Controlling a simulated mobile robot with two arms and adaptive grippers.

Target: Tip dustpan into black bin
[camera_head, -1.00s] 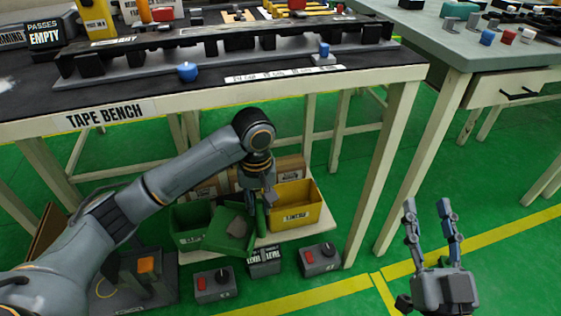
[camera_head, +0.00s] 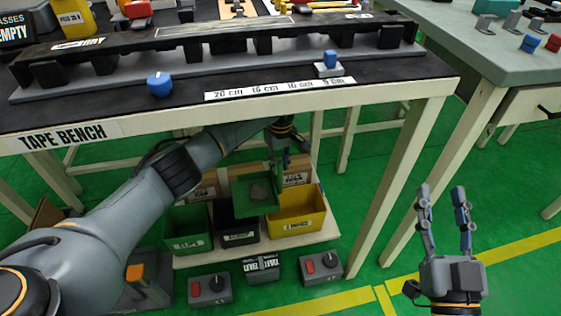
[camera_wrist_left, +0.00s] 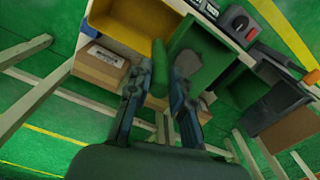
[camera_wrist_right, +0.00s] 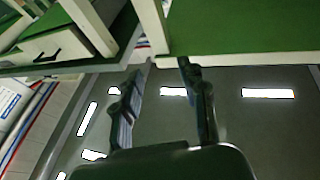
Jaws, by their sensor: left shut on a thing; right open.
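The green dustpan (camera_head: 242,208) holds a grey lump (camera_head: 259,192). My left gripper (camera_head: 280,162) is shut on the dustpan's handle, which shows between its fingers in the left wrist view (camera_wrist_left: 160,78). The dustpan is above the rear part of the black bin (camera_head: 238,238) and hides much of its opening; its pan looks tilted toward the head camera. The lump also shows in the left wrist view (camera_wrist_left: 207,98). My right gripper (camera_head: 441,190) is open and empty, fingers up, out over the floor at the right.
A green bin (camera_head: 188,240) stands left of the black bin and a yellow bin (camera_head: 300,222) right of it. Cardboard boxes (camera_head: 298,172) stand behind. The tape bench (camera_head: 270,105) is overhead, its leg (camera_head: 400,185) at the right. Control boxes (camera_head: 210,290) sit in front.

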